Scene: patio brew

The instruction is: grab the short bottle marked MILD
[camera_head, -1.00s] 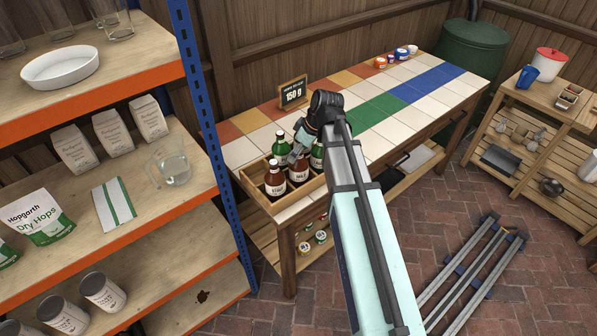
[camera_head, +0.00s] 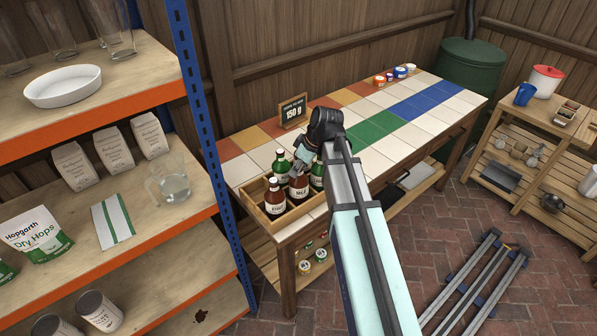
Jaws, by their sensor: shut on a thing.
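A short brown bottle (camera_head: 298,190) with a pale label, which seems to read MILD, stands upright in the wooden crate (camera_head: 262,222) on the tiled table. My gripper (camera_head: 301,169) comes down from above and is shut on the top of this bottle. The gripper and wrist partly hide its neck. Another brown bottle (camera_head: 275,200) stands to its front left, with a label too small to read surely. A green bottle (camera_head: 282,163) stands behind it, and another green bottle (camera_head: 317,175) stands to its right, partly covered by my arm.
The crate walls and neighbouring bottles sit close around the held bottle. A black sign reading 150 g (camera_head: 292,111) stands behind. The blue-posted shelf (camera_head: 200,100) rises at the left. The coloured tiles (camera_head: 410,94) further right are mostly clear, with small tubs (camera_head: 400,72) at the far end.

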